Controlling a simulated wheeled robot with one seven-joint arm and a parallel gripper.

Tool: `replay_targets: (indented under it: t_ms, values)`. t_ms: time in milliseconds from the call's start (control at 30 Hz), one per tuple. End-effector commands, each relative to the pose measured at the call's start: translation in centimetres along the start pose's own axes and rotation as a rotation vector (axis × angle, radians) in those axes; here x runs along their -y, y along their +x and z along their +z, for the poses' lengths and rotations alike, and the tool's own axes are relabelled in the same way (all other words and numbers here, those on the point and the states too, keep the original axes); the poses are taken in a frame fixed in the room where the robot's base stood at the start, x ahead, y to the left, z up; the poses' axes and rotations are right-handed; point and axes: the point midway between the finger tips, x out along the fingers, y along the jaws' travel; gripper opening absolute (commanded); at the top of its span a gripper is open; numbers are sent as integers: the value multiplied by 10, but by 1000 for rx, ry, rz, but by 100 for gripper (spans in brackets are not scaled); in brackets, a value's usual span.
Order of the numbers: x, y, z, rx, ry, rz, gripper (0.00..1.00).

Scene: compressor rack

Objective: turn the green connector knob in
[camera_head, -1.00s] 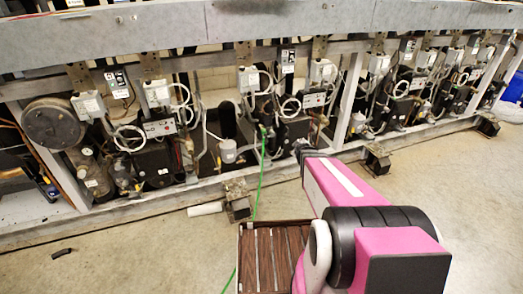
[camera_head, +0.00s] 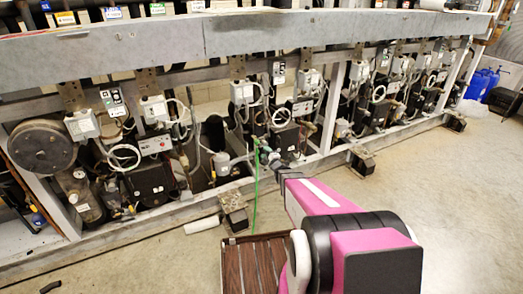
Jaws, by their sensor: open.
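The green connector knob (camera_head: 256,142) is a tiny green spot at the top of a thin green hose (camera_head: 255,184). It sits low on a compressor unit right of the middle of the rack. My gripper (camera_head: 268,155) is just right of and slightly below the knob, at the end of my pink arm. Its fingers look small and dark against the machinery. I cannot tell whether they touch the knob or stand around it.
The compressor rack (camera_head: 112,44) runs across the view, crowded with grey boxes, pipes and cables. A rusty foot block (camera_head: 233,210) and a white cylinder (camera_head: 201,225) are below it.

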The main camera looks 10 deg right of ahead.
Motion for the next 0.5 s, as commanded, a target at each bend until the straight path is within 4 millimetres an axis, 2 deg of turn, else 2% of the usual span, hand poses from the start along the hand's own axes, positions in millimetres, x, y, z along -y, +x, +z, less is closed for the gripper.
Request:
replay_targets:
  t_ms: [33,200,500]
  values:
    - [1,10,1,-1,0,0,43]
    - [1,32,1,0,0,0,43]
    - [1,61,1,0,1,0,43]
